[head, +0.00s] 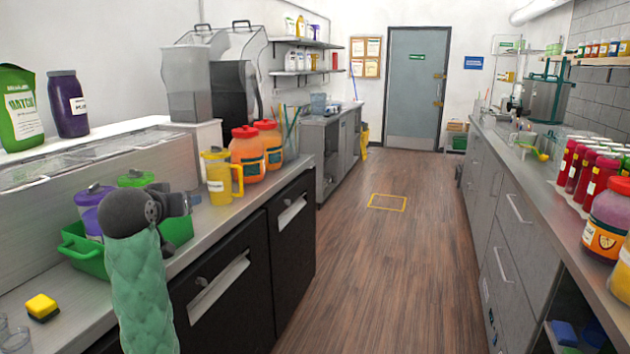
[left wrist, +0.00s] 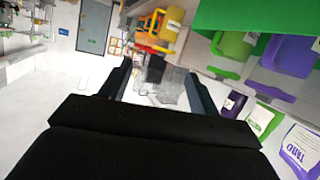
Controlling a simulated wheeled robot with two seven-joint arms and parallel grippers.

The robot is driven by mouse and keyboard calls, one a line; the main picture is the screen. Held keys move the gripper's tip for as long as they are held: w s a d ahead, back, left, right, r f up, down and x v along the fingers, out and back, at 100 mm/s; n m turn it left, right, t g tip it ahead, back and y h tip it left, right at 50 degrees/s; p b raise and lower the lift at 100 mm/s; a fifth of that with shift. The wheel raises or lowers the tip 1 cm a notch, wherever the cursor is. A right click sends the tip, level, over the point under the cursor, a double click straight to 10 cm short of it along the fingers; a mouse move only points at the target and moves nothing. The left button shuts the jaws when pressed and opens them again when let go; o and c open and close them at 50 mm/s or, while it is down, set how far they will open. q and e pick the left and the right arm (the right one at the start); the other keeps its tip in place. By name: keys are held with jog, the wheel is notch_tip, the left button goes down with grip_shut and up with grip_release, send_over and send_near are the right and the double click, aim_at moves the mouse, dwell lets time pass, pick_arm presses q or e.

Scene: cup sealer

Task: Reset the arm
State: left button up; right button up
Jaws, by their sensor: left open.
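My left arm (head: 140,285), in a green sleeve, rises from the bottom left of the head view. Its dark left gripper (head: 183,204) is raised in front of the left counter, overlapping the green bin in the picture. In the left wrist view the two fingers of the left gripper (left wrist: 158,70) stand apart with nothing between them. That view is upside down. My right gripper is in neither view.
A green bin (head: 82,250) holds purple and green jugs on the left counter. A yellow jug (head: 218,178), orange jars (head: 248,155) and a yellow sponge (head: 42,307) stand nearby. Red bottles (head: 580,172) line the right counter (head: 525,170). The floor (head: 390,260) between is clear.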

pick_arm(q)
jog(key=s+d+f+m+g+h, duration=0.1)
jog(key=s+d+f+g, duration=0.1)
jog(key=s+d+f, duration=0.65)
jog(key=s+d+f+m+g+p, duration=0.15)
jog(key=s+f, duration=0.35)
jog(key=f, duration=0.9)
jog(key=s+d+f+m+g+h, duration=0.1)
jog(key=s+d+f+g, duration=0.35)
jog(key=f, duration=0.65)
jog(key=s+d+f+g, duration=0.1)
jog(key=s+f+g, duration=0.1)
jog(key=s+f, duration=0.6)
jog(key=s+f+g, duration=0.2)
jog(key=s+f, duration=0.7)
jog(key=s, duration=0.8)
jog(key=shift+s+d+f+p, duration=0.25)
jog(key=shift+s+d+p, duration=0.05)
jog(key=shift+s+d, duration=0.1)
jog(key=shift+w+r, duration=0.1)
